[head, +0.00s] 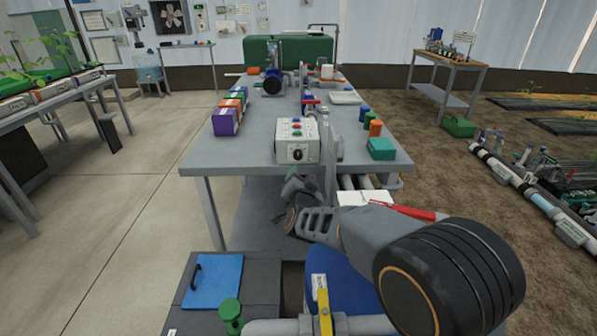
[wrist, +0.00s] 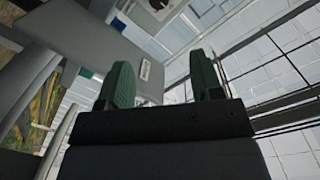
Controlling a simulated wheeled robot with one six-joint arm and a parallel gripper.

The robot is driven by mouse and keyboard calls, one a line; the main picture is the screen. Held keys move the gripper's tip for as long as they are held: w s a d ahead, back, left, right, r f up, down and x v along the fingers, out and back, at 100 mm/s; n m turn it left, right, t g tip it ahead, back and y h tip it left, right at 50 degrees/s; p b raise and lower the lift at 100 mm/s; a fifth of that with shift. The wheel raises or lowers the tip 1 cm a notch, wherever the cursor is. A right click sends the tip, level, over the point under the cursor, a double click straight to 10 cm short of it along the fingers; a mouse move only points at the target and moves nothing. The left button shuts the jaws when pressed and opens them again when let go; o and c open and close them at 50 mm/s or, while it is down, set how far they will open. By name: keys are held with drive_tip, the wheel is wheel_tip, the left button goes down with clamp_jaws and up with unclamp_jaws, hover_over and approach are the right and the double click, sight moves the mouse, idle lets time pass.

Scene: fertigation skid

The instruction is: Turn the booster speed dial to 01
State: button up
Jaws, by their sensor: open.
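A light grey control box (head: 297,142) stands near the front edge of the grey bench. On its front face is a black round dial (head: 297,154); its setting and markings are too small to read. My gripper (head: 292,190) is in front of and below the box, apart from it, partly hidden by my own arm. In the wrist view my gripper (wrist: 165,82) shows two green fingers spread apart with nothing between them.
The grey bench (head: 228,155) carries purple and orange boxes (head: 226,121) on the left and a teal box (head: 381,148) on the right. Below are a blue lid (head: 213,281), a yellow-handled pipe valve (head: 324,308) and a red lever (head: 402,211). Open floor (head: 110,190) lies left.

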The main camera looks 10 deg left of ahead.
sight(298, 157)
drive_tip(key=shift+m+t+h, duration=0.3)
drive_tip(key=shift+m, duration=0.1)
drive_tip(key=w+a, duration=0.1)
drive_tip(key=w, duration=0.3)
drive_tip(key=w+a+f+b, duration=0.1)
drive_tip(key=w, duration=0.4)
drive_tip(key=w+a+f, duration=0.1)
drive_tip(key=w+a, duration=0.1)
drive_tip(key=w, duration=0.3)
drive_tip(key=shift+w+a, duration=0.1)
drive_tip(key=c, duration=0.9)
